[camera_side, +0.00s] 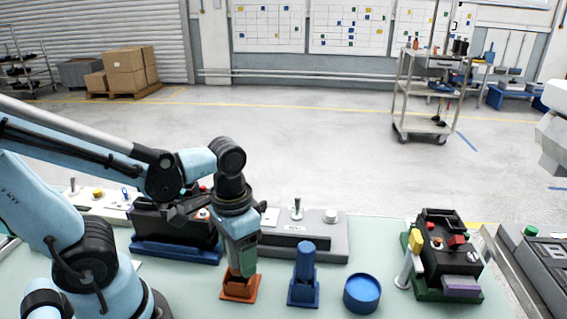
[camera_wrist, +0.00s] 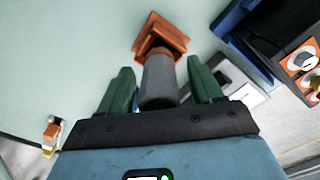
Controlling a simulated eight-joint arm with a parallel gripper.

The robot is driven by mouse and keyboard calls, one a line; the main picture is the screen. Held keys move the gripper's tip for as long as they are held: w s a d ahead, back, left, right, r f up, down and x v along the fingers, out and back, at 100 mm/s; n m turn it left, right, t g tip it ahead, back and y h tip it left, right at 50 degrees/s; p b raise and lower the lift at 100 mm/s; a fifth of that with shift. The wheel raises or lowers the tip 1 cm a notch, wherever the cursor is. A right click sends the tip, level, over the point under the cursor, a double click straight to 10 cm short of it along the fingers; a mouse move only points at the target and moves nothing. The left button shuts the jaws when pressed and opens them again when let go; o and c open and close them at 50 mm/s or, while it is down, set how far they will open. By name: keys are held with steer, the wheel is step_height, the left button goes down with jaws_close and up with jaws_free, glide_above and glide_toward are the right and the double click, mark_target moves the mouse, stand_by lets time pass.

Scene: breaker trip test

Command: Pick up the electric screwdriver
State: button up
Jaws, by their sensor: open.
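A grey cylindrical tool (camera_wrist: 158,80), which looks like the electric screwdriver, stands in an orange holder (camera_side: 239,288) on the pale green table. The holder also shows in the wrist view (camera_wrist: 165,33). My gripper (camera_wrist: 162,78) is open, with one green finger on each side of the grey tool. Whether the fingers touch it I cannot tell. In the side view my gripper (camera_side: 245,262) points down just above the orange holder and hides the tool.
A blue upright piece (camera_side: 305,262) in a blue holder and a round blue cup (camera_side: 362,293) stand close on the right. A black breaker unit on a blue base (camera_side: 175,250) and a grey panel (camera_side: 312,240) lie behind. A green-based unit (camera_side: 442,255) stands further right.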

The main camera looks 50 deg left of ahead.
steer(key=c, duration=1.1)
steer(key=shift+r, duration=0.15)
steer(key=shift+r, duration=1.7)
steer(key=s+d+r, duration=0.7)
steer(key=d, duration=0.2)
steer(key=w+a+r+n, duration=0.5)
steer(key=w+a+n, duration=0.2)
steer(key=w+a, duration=0.3)
steer(key=a+r+n, duration=0.1)
steer(key=a, duration=0.4)
steer(key=a+r+n, duration=0.1)
steer(key=a+n, duration=0.1)
steer(key=a, duration=0.3)
steer(key=s+a+r+n, duration=0.1)
steer(key=a+n, duration=0.1)
steer(key=a, duration=0.2)
steer(key=shift+s+a+r, duration=0.1)
steer(key=shift+a+r, duration=0.05)
steer(key=shift+a, duration=0.25)
